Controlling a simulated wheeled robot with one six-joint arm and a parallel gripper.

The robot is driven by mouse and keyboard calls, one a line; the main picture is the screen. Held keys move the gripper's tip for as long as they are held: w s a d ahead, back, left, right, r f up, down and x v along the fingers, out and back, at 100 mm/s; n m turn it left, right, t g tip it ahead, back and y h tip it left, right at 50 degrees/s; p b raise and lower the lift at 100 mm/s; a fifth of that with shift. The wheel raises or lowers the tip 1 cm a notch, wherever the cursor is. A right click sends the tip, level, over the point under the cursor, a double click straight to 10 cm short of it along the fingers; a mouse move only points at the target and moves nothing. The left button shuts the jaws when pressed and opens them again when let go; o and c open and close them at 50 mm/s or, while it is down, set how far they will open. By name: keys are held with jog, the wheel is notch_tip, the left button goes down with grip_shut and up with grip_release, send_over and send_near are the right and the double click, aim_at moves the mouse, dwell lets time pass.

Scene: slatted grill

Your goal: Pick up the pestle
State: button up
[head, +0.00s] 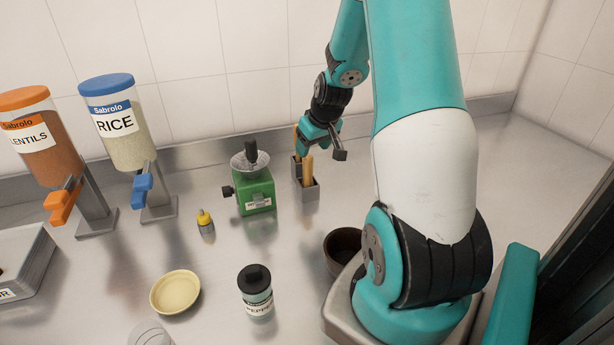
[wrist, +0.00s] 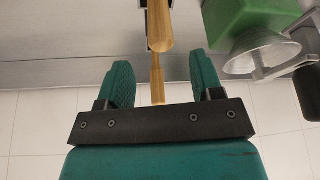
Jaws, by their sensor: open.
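Two wooden handles stand upright in small metal holders near the back wall; I cannot tell for sure which one is the pestle. The nearer wooden handle (head: 308,169) rises from the front holder (head: 311,195). The farther one (head: 296,136) is partly hidden behind my gripper (head: 322,146). In the wrist view, one handle (wrist: 157,82) appears between the two green fingers of my open gripper (wrist: 160,75). The other handle (wrist: 159,28) shows beyond the fingertips. Neither handle is visibly gripped.
A green device (head: 254,193) with a metal dish stands left of the holders. A dark bowl (head: 343,254) is near my base. A pepper jar (head: 256,291), a yellow dish (head: 175,292) and a small yellow-capped bottle (head: 205,222) stand left. The counter right of my arm is clear.

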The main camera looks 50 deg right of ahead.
aim_at(308, 157)
jog(key=shift+p+x, duration=1.4)
jog(key=shift+x, duration=2.55)
jog(key=shift+w, duration=0.15)
jog(key=shift+r, duration=0.1)
jog(key=c, duration=1)
